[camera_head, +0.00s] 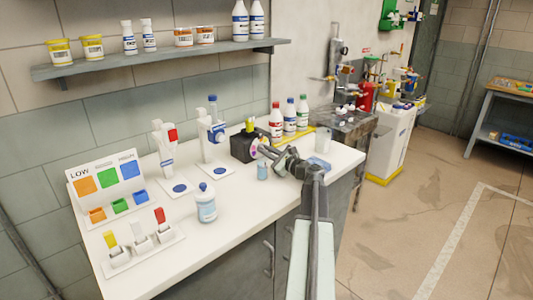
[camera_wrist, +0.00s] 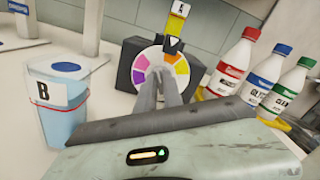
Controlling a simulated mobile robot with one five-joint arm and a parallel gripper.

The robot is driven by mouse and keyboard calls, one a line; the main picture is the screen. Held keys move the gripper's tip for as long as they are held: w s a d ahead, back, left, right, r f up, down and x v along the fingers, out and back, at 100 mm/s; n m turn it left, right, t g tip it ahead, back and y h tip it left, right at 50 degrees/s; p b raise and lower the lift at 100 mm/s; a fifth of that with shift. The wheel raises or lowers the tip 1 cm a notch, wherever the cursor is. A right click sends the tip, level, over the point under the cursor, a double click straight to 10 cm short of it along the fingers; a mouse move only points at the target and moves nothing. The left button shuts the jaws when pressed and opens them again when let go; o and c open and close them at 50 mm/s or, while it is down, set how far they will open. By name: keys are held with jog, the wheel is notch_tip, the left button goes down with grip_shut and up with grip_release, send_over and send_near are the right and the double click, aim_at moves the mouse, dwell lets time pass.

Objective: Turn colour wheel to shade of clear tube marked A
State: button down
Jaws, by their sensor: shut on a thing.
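The colour wheel (camera_wrist: 141,63) is on the front of a black box (camera_wrist: 131,65), with purple, yellow and orange segments showing. Above the box stands a clear tube (camera_wrist: 178,20) with yellow content and a small label, hard to read. A clear tube marked B (camera_wrist: 60,110) with light blue content stands at the left in the wrist view. My gripper (camera_wrist: 165,76) is shut at the wheel's centre, and its fingers hide the hub. The box also shows in the head view (camera_head: 240,148).
Bottles with red, blue and green caps (camera_head: 289,119) stand right of the box. A squat bottle (camera_head: 206,207), a colour board (camera_head: 105,180) and a row of switches (camera_head: 143,240) are on the counter at left. A wall shelf (camera_head: 160,58) hangs above.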

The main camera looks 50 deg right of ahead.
jog(key=shift+w+n, duration=0.1)
jog(key=shift+n, duration=0.5)
jog(key=c, duration=1.5)
grip_release()
jog(key=s, duration=0.7)
jog(key=shift+s+a, duration=0.3)
jog(key=shift+s, duration=0.05)
